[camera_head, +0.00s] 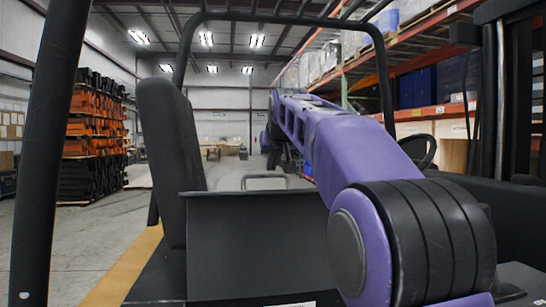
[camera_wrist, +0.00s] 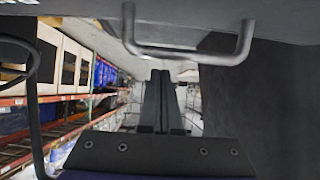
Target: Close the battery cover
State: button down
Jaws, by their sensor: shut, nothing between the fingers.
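The battery cover (camera_head: 255,235) looks like the wide dark panel in the middle of the head view, beside the black seat (camera_head: 170,135). How far open it stands is hard to tell. A bent bar handle (camera_head: 265,177) shows above its upper edge. In the head view my arm hides most of the gripper.
Black frame posts (camera_head: 50,150) rise around the truck, with an overhead bar. A steering wheel (camera_head: 422,150) is at the right, behind my arm. Storage racks (camera_head: 440,110) line the right side. Open floor (camera_head: 40,235) lies left.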

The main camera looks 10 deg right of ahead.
jog(key=shift+s+f, duration=0.2)
jog(key=shift+s, duration=0.5)
jog(key=shift+s+f, duration=0.15)
jog(key=shift+s, duration=0.5)
jog(key=shift+f, duration=0.15)
